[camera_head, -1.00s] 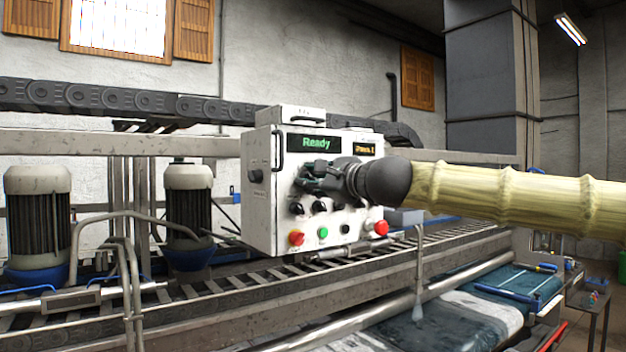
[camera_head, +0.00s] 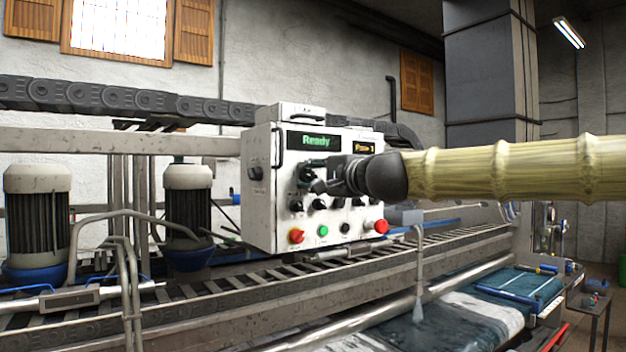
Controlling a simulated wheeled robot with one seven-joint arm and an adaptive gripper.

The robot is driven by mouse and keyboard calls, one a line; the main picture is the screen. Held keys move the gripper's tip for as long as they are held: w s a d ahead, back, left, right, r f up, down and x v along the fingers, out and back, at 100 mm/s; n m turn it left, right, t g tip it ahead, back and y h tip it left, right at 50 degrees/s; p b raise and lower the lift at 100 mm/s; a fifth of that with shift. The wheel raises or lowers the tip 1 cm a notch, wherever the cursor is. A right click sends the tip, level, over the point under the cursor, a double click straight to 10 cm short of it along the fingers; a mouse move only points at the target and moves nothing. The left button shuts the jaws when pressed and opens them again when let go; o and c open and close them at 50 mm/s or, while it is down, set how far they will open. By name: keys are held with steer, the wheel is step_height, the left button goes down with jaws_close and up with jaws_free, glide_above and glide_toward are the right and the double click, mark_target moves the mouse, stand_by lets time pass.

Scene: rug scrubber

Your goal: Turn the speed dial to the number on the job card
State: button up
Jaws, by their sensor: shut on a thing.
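The white control box (camera_head: 261,225) stands on the machine's rail, its panel facing me. Its green display (camera_head: 316,142) reads "Ready", and a small amber display (camera_head: 364,147) beside it seems to read "Pass 1". My gripper (camera_head: 319,180) comes in from the right and is shut on a dark dial (camera_head: 306,172) on the upper part of the panel. My wrist and fingers hide much of that dial, and its scale cannot be read. I cannot pick out a job card in this view.
Below my gripper are several small black knobs (camera_head: 319,204), a red knob (camera_head: 296,236), a green button (camera_head: 322,230) and a big red button (camera_head: 381,226). Two motors (camera_head: 188,205) stand at left. A wet rug (camera_head: 430,325) lies lower right. A pillar (camera_head: 490,80) rises behind.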

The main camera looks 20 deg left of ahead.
stand_by(0.3)
steer(key=o, duration=1)
steer(key=shift+o, duration=0.2)
steer(key=shift+d, duration=0.1)
steer(key=v, duration=1.2)
